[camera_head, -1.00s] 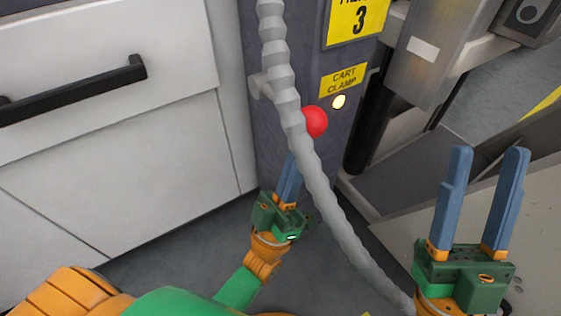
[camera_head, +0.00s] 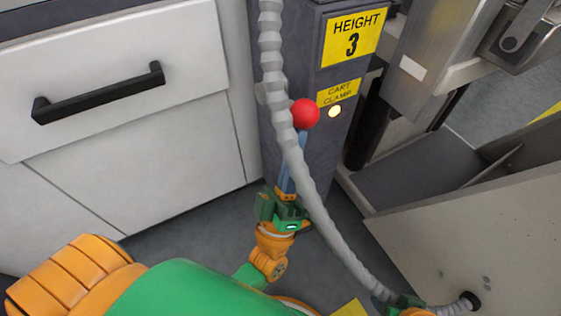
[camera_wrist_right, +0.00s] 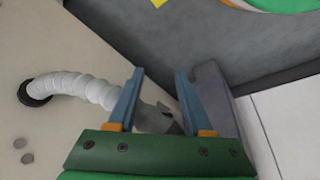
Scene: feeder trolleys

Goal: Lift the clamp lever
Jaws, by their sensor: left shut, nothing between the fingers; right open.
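The clamp lever's red ball knob (camera_head: 305,113) shows in the head view, just left of the lit lamp and below the yellow CART CLAMP label (camera_head: 340,93). The lever's arm is hidden behind the grey hose. My left gripper (camera_head: 302,140) is shut and empty. It points upward, and its blue fingertips are right under the knob, seemingly touching it, partly hidden by the hose. My right gripper (camera_wrist_right: 159,76) is open and empty in the right wrist view.
The ribbed grey hose (camera_head: 315,195) hangs in front of the dark post (camera_head: 310,45) and runs to a hole in a light panel (camera_head: 480,235). A white cabinet (camera_head: 180,150) with a black handle stands left. The hose also shows in the right wrist view (camera_wrist_right: 75,86).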

